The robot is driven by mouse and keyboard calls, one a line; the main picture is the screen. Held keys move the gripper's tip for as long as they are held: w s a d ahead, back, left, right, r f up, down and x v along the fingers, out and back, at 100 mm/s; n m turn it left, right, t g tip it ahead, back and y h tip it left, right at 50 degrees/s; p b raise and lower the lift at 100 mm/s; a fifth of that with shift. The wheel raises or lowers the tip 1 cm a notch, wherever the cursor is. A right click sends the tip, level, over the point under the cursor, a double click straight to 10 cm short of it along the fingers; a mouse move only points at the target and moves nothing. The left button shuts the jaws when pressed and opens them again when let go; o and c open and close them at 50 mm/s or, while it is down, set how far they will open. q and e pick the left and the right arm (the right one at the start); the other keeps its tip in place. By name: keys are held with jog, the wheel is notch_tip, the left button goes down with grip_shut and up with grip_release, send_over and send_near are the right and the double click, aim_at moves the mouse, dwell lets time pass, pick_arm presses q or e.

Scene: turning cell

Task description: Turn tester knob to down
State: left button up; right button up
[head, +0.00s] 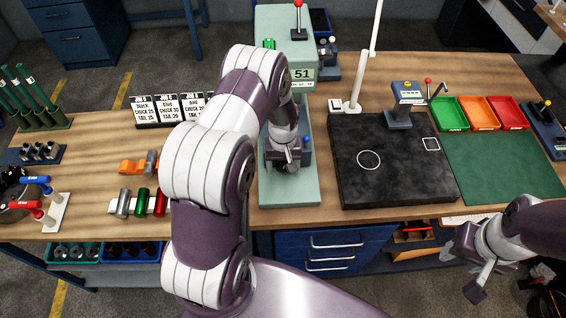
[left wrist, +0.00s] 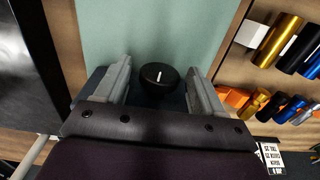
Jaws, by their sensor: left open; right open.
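The green tester (head: 301,110) with a "51" label stands at the back centre. Its round black knob (left wrist: 157,80) shows in the left wrist view, with a white mark pointing up the picture, tilted slightly right. My left gripper (head: 287,160) is open over the tester's base. In the left wrist view, the fingers of this gripper (left wrist: 161,88) stand on either side of the knob, with gaps visible. In the head view the knob is hidden behind my left arm and hand. My right gripper (head: 475,276) is open and empty at the lower right, beyond the bench's front edge.
A black plate (head: 390,185) with a white post (head: 354,85) lies right of the tester. Green, orange and red bins (head: 480,112) stand further right. Job cards (head: 168,108) and coloured cylinders (head: 142,201) are to the left.

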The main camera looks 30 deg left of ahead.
pick_arm(q)
jog(key=c, duration=1)
jog(key=b, duration=0.1)
jog(key=h+b, duration=0.1)
jog(key=shift+a+f+t+b, duration=0.15)
jog(key=shift+f+t+b, duration=0.2)
jog(key=shift+t+b, duration=0.05)
jog(key=shift+r+h, duration=0.2)
jog(key=shift+h, duration=0.1)
jog(key=shift+r, duration=0.2)
jog(key=o, duration=0.8)
jog(key=shift+o, duration=1)
